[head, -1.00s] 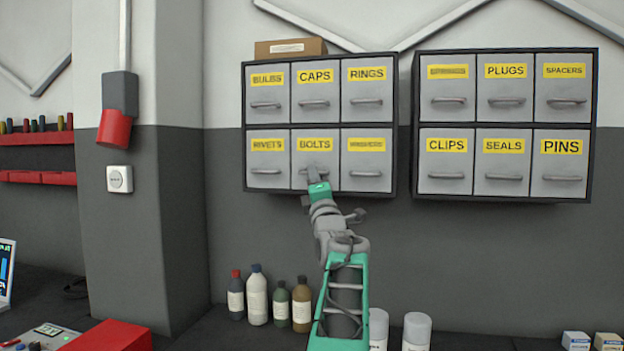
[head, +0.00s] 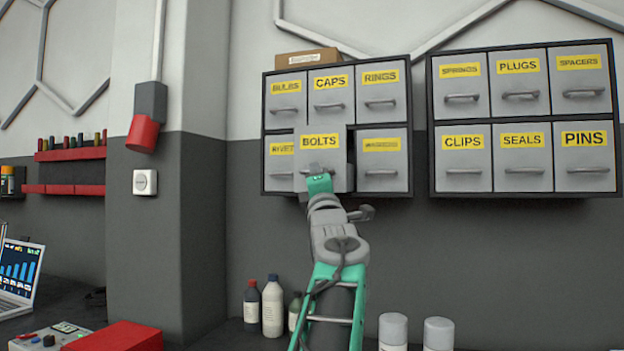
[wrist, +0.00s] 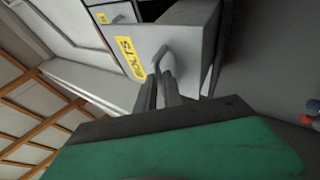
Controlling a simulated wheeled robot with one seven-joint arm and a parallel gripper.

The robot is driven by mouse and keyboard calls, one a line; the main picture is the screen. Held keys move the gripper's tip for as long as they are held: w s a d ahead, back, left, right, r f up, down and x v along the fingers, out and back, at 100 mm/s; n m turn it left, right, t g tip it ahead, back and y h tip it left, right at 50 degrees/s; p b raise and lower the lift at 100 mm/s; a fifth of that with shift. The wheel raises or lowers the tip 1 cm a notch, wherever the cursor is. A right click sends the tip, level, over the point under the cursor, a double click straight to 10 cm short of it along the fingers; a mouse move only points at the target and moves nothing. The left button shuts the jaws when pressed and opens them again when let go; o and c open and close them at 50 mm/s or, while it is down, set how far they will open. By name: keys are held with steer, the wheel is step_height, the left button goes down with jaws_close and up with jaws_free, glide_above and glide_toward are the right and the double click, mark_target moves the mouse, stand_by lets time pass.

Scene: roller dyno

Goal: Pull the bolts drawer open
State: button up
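The bolts drawer (head: 321,152) is grey with a yellow label and sits in the bottom middle of the left cabinet. It stands out in front of its neighbours, partly open. Its handle (wrist: 164,58) shows in the wrist view, with the finger tips of my gripper (wrist: 161,84) closed around it. In the head view my gripper (head: 319,178) is at the drawer's handle, and its green body hides part of the drawer's lower front. The inside of the drawer is not visible.
The caps drawer (head: 331,95) above and the rivets drawer (head: 280,163) beside it are shut. A second cabinet (head: 525,120) hangs to the right. Bottles (head: 272,306) stand on the bench below. A red fixture (head: 143,134) hangs on the pillar at left.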

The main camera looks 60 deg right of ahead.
steer(key=shift+o, duration=0.5)
steer(key=b+v, duration=0.2)
steer(key=v, duration=0.5)
steer(key=shift+s+a+f+b, duration=0.2)
steer(key=shift+a+b, duration=0.05)
steer(key=shift+b, duration=0.15)
